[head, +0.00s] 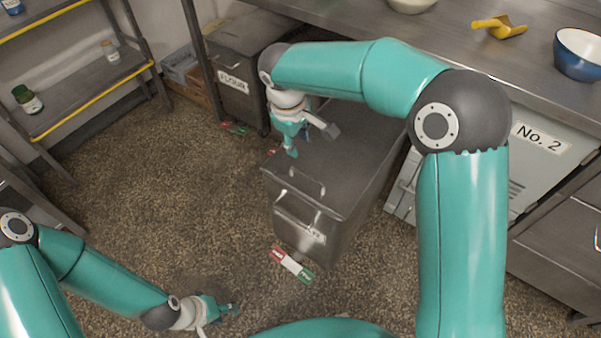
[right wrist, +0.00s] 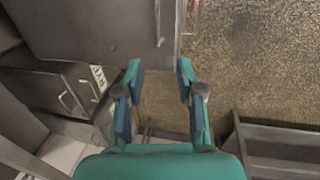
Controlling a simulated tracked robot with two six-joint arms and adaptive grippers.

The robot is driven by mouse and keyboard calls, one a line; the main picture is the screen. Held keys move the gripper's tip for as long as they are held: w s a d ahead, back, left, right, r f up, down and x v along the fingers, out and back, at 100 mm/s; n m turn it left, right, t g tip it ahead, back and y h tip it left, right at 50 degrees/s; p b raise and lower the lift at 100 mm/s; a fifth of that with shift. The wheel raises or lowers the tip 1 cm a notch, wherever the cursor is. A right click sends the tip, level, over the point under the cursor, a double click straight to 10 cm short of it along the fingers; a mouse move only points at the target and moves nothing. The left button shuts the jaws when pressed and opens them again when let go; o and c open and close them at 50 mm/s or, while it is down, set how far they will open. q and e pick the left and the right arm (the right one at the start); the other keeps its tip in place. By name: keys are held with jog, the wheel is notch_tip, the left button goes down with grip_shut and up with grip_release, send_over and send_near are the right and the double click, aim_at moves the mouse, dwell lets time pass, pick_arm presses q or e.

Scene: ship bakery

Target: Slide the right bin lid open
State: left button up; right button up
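The right bin (head: 359,199) is a grey metal bin under the bench, jutting out into the floor. Its flat lid (head: 340,158) covers the top, with a bar handle (head: 303,181) near the front edge. A second handle and a label are on the front face. My right gripper (head: 309,143) is open and empty, pointing down by the lid's left edge, apart from the handle. In the right wrist view its spread fingers (right wrist: 157,82) have floor between them and a grey bin (right wrist: 95,25) at upper left. My left gripper (head: 222,314) is low over the floor, apparently open and empty.
The flour bin (head: 236,85) stands behind to the left. A red, white and green marker (head: 292,264) lies on the floor before the right bin. The bench (head: 445,40) overhangs the bin's rear. A shelf (head: 85,88) is at left; the floor between is clear.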

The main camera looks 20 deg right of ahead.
aim_at(308, 176)
jog(key=x, duration=0.5)
jog(key=b+x, duration=0.1)
jog(key=x, duration=1)
jog(key=shift+s+d+f, duration=0.1)
jog(key=shift+d+f, duration=0.25)
jog(key=shift+f, duration=0.05)
grip_shut()
